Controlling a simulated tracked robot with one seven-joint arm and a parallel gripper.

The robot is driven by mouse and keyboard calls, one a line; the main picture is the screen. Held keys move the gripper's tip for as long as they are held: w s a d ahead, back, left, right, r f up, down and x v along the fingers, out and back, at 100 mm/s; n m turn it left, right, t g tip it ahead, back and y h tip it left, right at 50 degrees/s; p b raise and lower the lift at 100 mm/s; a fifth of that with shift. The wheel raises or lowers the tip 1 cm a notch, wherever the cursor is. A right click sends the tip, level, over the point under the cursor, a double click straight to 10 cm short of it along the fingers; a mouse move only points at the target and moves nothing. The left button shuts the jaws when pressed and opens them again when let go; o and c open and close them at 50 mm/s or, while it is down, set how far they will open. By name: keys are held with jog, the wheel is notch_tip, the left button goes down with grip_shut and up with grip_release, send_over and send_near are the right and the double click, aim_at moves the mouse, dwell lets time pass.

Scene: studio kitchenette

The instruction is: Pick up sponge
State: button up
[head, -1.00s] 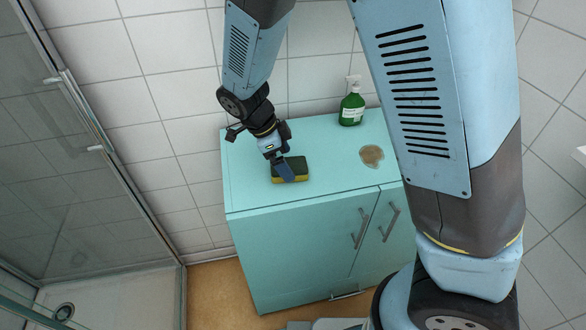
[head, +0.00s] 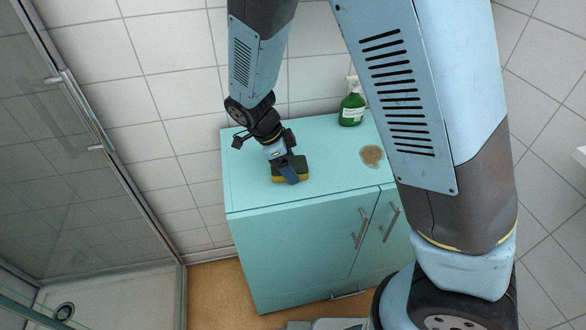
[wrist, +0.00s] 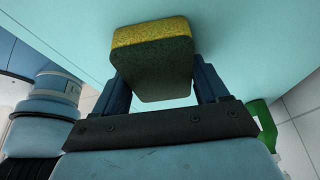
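The sponge (head: 302,168) has a dark green top and a yellow lower layer. It lies on the turquoise cabinet top (head: 335,172), left of the middle. My gripper (head: 288,172) is down at the sponge in the head view and hides part of it. In the wrist view, the sponge (wrist: 152,62) sits between the two blue fingers of my gripper (wrist: 161,72), one on each side. The fingers are spread apart. Any contact on the sponge's sides is hard to make out.
A green pump bottle (head: 351,108) stands at the back of the cabinet top. A brown round patch (head: 371,156) lies right of the sponge. A tiled wall is close behind, and a glass shower screen (head: 70,130) stands at left. The cabinet top's left part is clear.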

jog(key=c, duration=0.4)
notch_tip(320, 180, up, 10)
dwell(0.6)
